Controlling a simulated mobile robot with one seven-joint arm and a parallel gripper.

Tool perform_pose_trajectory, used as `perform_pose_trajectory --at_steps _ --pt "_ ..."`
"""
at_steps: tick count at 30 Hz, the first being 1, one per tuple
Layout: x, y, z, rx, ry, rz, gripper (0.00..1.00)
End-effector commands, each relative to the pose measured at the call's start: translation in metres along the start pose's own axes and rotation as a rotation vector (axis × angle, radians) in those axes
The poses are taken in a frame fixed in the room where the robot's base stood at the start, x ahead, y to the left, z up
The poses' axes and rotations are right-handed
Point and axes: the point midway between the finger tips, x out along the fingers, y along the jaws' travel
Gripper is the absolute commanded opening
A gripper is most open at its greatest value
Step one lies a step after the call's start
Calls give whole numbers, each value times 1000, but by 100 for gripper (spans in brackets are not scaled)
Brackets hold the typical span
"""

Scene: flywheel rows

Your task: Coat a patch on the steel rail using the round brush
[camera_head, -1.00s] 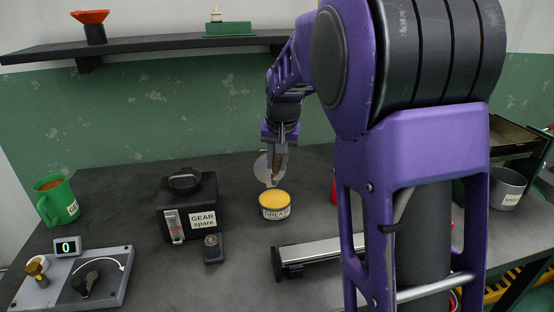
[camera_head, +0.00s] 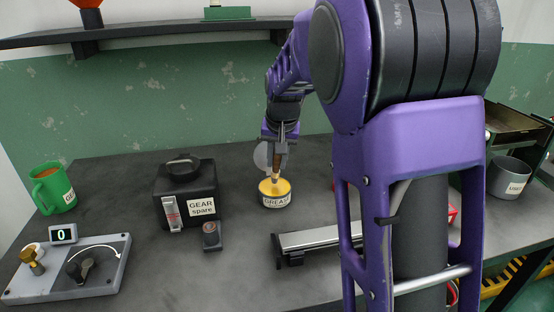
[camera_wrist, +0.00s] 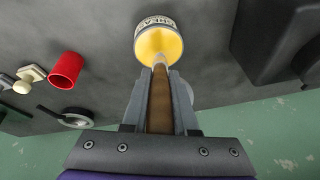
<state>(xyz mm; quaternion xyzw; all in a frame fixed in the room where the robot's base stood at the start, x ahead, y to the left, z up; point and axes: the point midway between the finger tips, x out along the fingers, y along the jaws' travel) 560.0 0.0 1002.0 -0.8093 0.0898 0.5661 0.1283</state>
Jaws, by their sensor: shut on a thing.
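My gripper (camera_head: 279,146) is shut on the round brush (camera_head: 276,176), which points downward from the jaws. The brush's wooden handle also shows between the fingers in the wrist view (camera_wrist: 160,105). Its tip is at the yellow grease in the tin labelled GREASE (camera_head: 276,199), and the bristles are hidden there. The tin also shows in the wrist view (camera_wrist: 157,24). The steel rail (camera_head: 318,238) lies on the bench to the right of the tin and nearer me. My arm hides its right end.
A black GEAR spare box (camera_head: 172,196) and a small dark gauge (camera_head: 211,236) stand left of the tin. A green mug (camera_head: 52,190) and a panel with a dial (camera_head: 112,270) are further left. A red cup (camera_wrist: 66,70) shows in the wrist view. A LINT-like labelled grey bin (camera_head: 508,178) is at right.

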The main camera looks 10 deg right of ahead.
Motion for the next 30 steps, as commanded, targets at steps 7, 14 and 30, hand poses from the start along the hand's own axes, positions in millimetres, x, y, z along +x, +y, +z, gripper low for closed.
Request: perform_pose_trajectory --at_steps 7,14,30 --pt "1 0 0 0 0 0 0" --pt "4 0 1 0 0 0 0" --pt "10 1 3 0 0 0 0"
